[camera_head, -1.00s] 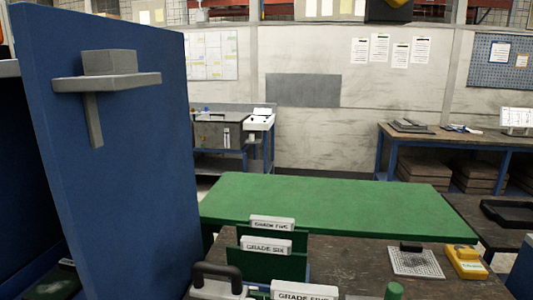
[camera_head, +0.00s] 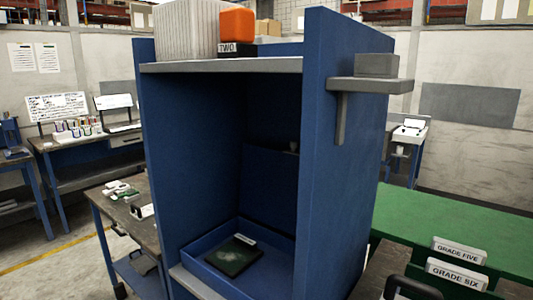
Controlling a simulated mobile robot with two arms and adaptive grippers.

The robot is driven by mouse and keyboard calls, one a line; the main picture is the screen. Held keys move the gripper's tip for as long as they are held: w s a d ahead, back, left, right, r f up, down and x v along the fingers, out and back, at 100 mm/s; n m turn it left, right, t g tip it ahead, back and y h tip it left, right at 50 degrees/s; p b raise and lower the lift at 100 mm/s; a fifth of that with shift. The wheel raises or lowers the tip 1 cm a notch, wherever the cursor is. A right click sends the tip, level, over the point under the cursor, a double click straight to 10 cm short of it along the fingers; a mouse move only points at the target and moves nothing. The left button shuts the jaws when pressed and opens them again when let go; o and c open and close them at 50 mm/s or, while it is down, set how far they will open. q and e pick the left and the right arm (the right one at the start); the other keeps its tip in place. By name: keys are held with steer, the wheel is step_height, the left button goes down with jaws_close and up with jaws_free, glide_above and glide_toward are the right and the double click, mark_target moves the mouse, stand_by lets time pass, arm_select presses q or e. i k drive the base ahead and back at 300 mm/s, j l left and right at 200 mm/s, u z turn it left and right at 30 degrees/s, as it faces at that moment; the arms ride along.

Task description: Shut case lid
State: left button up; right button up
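A blue open-topped case or tray (camera_head: 215,275) sits low inside the blue cabinet, with a dark green flat item (camera_head: 233,256) lying in it. A blue panel (camera_head: 268,188) stands upright behind the tray; it looks like a raised lid, but the shadow makes this hard to tell. A black handle (camera_head: 410,284) shows at the bottom edge on the right; what it belongs to is mostly cut off. Neither of my grippers is in view.
The blue cabinet (camera_head: 345,150) fills the middle, with a side bracket shelf (camera_head: 385,86) and an orange block (camera_head: 237,32) on top. Right is a green surface (camera_head: 450,220) with grade signs (camera_head: 459,250). Left is a bench (camera_head: 125,215) and open floor (camera_head: 60,262).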

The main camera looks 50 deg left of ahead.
mark_target(269, 188)
steer(key=u, duration=1.55)
